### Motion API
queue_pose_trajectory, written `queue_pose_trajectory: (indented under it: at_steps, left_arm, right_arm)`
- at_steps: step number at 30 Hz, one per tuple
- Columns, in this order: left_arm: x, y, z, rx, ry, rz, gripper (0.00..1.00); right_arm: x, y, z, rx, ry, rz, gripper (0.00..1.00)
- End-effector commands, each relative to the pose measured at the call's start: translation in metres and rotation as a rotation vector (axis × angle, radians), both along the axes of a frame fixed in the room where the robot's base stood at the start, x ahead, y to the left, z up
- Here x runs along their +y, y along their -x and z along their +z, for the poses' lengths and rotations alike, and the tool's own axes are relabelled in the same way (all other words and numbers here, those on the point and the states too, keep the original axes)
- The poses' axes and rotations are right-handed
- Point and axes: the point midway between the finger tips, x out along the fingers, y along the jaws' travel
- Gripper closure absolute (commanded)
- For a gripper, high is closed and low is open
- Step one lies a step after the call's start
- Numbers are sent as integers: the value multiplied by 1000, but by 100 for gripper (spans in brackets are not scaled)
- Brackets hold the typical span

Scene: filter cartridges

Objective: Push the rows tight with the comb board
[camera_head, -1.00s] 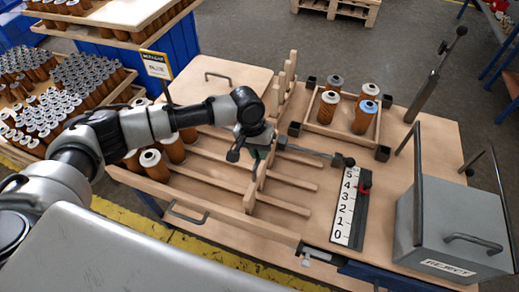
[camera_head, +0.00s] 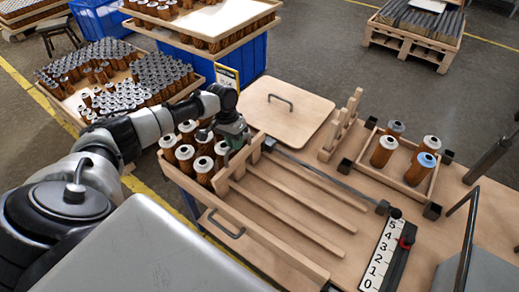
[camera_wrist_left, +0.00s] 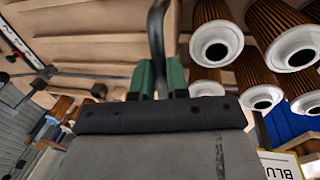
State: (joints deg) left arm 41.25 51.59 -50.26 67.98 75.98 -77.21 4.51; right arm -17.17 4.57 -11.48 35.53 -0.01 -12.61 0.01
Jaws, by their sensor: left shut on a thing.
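My left gripper (camera_head: 232,132) is shut on the dark handle (camera_wrist_left: 156,40) of the comb board; its green fingers show in the left wrist view. The wooden comb board (camera_head: 243,156) stands upright across the slatted tray (camera_head: 292,236), near its left end. Several brown filter cartridges with white caps (camera_head: 204,165) stand in rows left of the board, partly hidden by my gripper. Cartridges (camera_wrist_left: 262,97) also show at the right of the left wrist view. The board is very close to the nearest cartridges; I cannot tell whether it touches all of them. My right gripper is not in view.
Right of the board the slatted lanes are empty. A dark rod (camera_head: 320,174) crosses the tray toward a 0–5 scale (camera_head: 381,257). A small tray (camera_head: 403,181) holds several cartridges. A pegged wooden rack (camera_head: 341,127) and a flat lid (camera_head: 285,108) lie behind.

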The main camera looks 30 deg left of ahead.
Motion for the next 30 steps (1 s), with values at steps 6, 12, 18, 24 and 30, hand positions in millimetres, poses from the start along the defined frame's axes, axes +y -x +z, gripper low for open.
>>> queue_pose_trajectory:
  at_steps: [6,12,18,24,30]
  left_arm:
    - [49,-3,-1,-6,-1,6,100]
    - [70,-4,0,-5,-1,4,100]
    - [76,-4,2,-7,-1,2,100]
    - [76,-4,2,-7,-1,1,100]
    - [75,-4,2,-7,-1,1,67]
  right_arm:
    - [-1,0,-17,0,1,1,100]
    - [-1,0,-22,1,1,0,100]
    - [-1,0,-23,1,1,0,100]
    - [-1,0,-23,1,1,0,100]
    - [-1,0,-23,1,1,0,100]
